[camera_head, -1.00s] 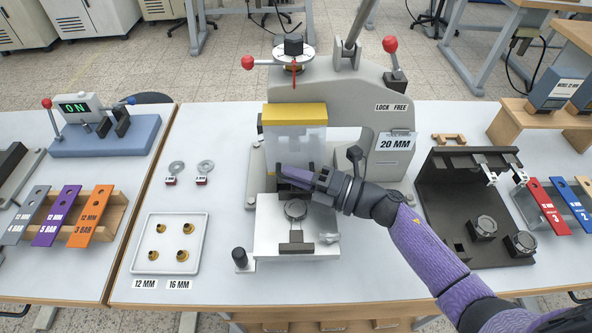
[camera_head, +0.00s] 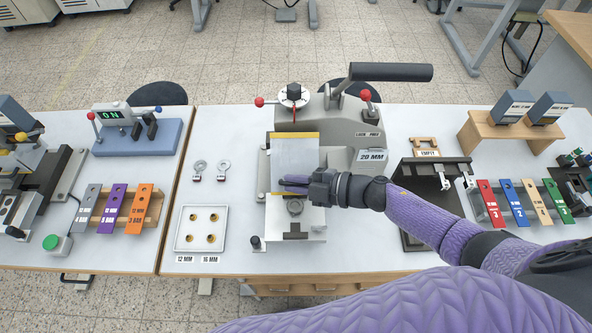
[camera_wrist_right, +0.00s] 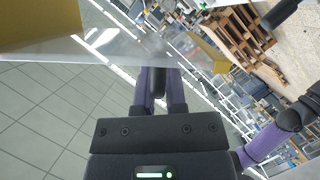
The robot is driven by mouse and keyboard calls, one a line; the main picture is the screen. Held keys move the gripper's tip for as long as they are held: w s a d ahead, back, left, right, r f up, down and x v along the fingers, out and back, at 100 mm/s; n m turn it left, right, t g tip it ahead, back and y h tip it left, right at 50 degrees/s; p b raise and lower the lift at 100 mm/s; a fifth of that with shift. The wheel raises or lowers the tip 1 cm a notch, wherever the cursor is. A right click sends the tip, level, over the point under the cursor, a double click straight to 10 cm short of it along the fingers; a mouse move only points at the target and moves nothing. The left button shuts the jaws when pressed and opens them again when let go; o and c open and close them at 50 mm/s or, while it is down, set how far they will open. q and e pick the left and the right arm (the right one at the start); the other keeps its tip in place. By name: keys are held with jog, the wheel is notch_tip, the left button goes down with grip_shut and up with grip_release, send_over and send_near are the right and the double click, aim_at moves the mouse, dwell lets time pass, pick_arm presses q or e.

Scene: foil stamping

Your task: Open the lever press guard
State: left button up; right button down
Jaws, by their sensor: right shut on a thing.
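The lever press (camera_head: 345,128) stands in the middle of the table. Its guard (camera_head: 294,165), a clear greyish panel with yellow edges, hangs at the front of the press and looks tilted outward. My right gripper (camera_head: 296,184) is at the guard's lower edge, shut on it. In the right wrist view the guard's clear panel (camera_wrist_right: 110,47) crosses the top, with yellow parts at both sides, and the dark fingers reach to its edge. The press bed (camera_head: 292,220) with its round fixture shows below the gripper. My left gripper is not in view.
A tray (camera_head: 183,243) with several brass pieces lies left of the press. The press lever (camera_head: 390,72) sticks out at the top right. A black stand (camera_head: 425,172) is right of the press, partly behind my arm.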

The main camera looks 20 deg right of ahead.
aim_at(296, 157)
jog(key=r+m+g+p, duration=0.1)
jog(key=r+p, duration=0.1)
jog(key=w+r+m+g+p, duration=0.1)
jog(key=r+m+p, duration=0.2)
jog(key=r+p, duration=0.1)
jog(key=r, duration=0.1)
jog(key=shift+w+d+g+p, duration=0.25)
jog(key=shift+w+g+p, duration=0.05)
jog(key=shift+g, duration=0.1)
jog(key=shift+w+d+r+m+g+p, duration=0.25)
jog(key=shift+w+r+m+p, duration=0.3)
jog(key=shift+w+r, duration=0.35)
jog(key=shift+w+d+r+m+g+p, duration=0.25)
jog(key=shift+w+r+m+p, duration=0.25)
jog(key=shift+w+r, duration=0.35)
jog(key=c, duration=0.7)
grip_release()
jog(key=shift+v, duration=5)
